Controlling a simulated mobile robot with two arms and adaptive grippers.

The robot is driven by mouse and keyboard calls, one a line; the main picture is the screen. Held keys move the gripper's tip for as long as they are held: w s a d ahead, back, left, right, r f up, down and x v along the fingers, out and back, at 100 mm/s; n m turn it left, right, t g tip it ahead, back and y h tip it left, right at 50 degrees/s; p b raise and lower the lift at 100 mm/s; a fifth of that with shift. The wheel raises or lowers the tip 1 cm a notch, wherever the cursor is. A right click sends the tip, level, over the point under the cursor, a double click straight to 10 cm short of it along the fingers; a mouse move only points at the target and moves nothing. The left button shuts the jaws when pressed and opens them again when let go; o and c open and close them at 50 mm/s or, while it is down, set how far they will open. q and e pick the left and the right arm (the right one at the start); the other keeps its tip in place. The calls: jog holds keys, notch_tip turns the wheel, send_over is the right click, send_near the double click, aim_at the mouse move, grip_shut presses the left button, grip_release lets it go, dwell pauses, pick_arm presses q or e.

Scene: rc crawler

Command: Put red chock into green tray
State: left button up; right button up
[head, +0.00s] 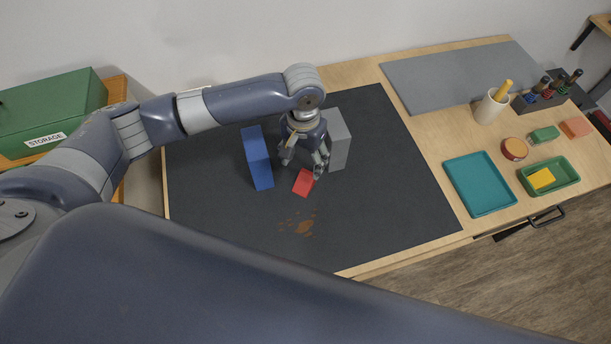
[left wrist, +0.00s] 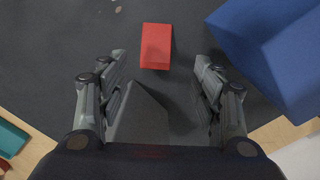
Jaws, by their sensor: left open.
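The red chock (head: 303,183) lies on the dark mat, between a blue block and a grey block. My left gripper (head: 304,162) is open and hangs above the mat just behind the chock. In the left wrist view the red chock (left wrist: 156,46) shows just beyond the open fingertips (left wrist: 161,62), roughly centred between them, with nothing held. The green tray (head: 562,184) stands on the wooden table at the far right and has a yellow block (head: 541,179) in it. My right gripper is not in view.
The blue block (head: 257,158) and grey block (head: 339,140) flank my left gripper closely. A teal tray (head: 480,184) lies left of the green tray. A white cup (head: 489,108) and a round tin (head: 514,149) stand nearby. The mat's right part (head: 400,190) is clear.

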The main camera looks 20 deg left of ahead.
aim_at(305, 178)
pick_arm(q)
jog(key=shift+f, duration=1.2)
jog(key=f, duration=0.1)
jog(key=f+p, duration=0.1)
jog(key=f, duration=0.1)
jog(key=shift+s+d+f, duration=0.25)
jog(key=shift+d, duration=0.05)
jog(key=shift+f, duration=0.6)
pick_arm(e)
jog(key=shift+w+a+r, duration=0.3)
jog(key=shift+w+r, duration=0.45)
pick_arm(q)
jog(key=shift+c, duration=1.3)
jog(key=c, duration=1)
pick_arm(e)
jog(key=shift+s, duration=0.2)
pick_arm(q)
jog(key=shift+c, duration=0.2)
